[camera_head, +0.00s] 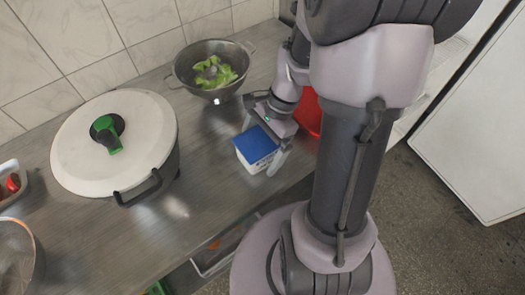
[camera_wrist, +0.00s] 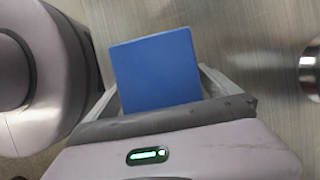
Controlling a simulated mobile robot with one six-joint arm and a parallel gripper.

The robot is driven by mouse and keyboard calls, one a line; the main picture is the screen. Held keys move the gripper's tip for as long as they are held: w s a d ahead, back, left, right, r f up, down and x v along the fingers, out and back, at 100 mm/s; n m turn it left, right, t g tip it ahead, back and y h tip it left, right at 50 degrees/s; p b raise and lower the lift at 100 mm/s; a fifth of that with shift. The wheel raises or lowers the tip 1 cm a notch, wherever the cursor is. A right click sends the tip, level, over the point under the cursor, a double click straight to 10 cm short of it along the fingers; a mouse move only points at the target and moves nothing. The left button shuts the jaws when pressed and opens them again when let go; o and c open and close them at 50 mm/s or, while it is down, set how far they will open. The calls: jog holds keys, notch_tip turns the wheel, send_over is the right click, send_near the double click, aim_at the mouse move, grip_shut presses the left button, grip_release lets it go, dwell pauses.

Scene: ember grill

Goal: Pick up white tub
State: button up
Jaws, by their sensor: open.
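The white tub (camera_head: 253,162) has a square blue lid and stands upright on the metal counter. In the wrist view its blue lid (camera_wrist: 156,70) fills the upper middle and hides the white sides. My gripper (camera_head: 264,152) is open at the tub, with one finger visible along the tub's right side in the head view. In the wrist view my gripper (camera_wrist: 158,88) has a finger on either side of the lid, partly hidden beneath it. I cannot tell whether the fingers touch the tub.
A metal colander (camera_head: 183,72) with green leaves stands behind the tub. A large pot with a white lid (camera_head: 75,150) stands at left. A red object (camera_head: 309,112) is partly hidden behind my arm. Bare counter (camera_head: 205,150) lies between pot and tub.

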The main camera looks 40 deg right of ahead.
jog(key=shift+a+f, duration=0.15)
jog(key=shift+f, duration=0.25)
jog(key=shift+r, duration=0.1)
jog(key=shift+w+f, duration=0.1)
jog(key=shift+f, duration=0.1)
jog(key=shift+c, duration=0.2)
